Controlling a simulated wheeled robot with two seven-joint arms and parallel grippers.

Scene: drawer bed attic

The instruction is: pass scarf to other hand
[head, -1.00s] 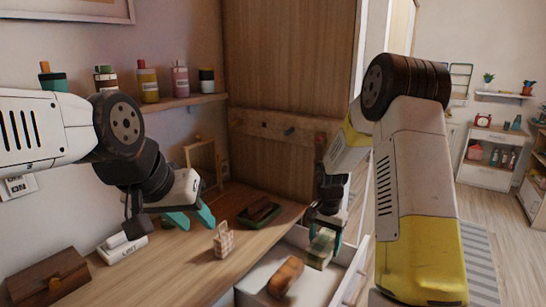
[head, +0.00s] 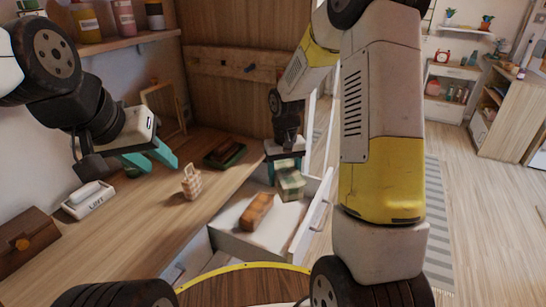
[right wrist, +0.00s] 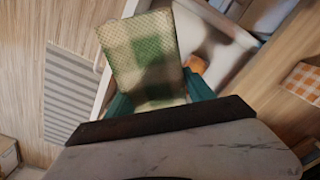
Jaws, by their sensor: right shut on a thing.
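The scarf, a folded green and cream checked bundle (head: 291,185), is at the back right of the open drawer (head: 262,243). My right gripper (head: 285,163) is over it from above and shut on it. In the right wrist view the scarf (right wrist: 143,55) stands out between the two teal fingers (right wrist: 160,98). Whether it touches the drawer floor I cannot tell. My left gripper (head: 150,157) hangs over the desk at the left, its teal fingers apart and empty.
An orange-brown item (head: 256,211) lies in the drawer. A shelf with bottles (head: 125,17) hangs above.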

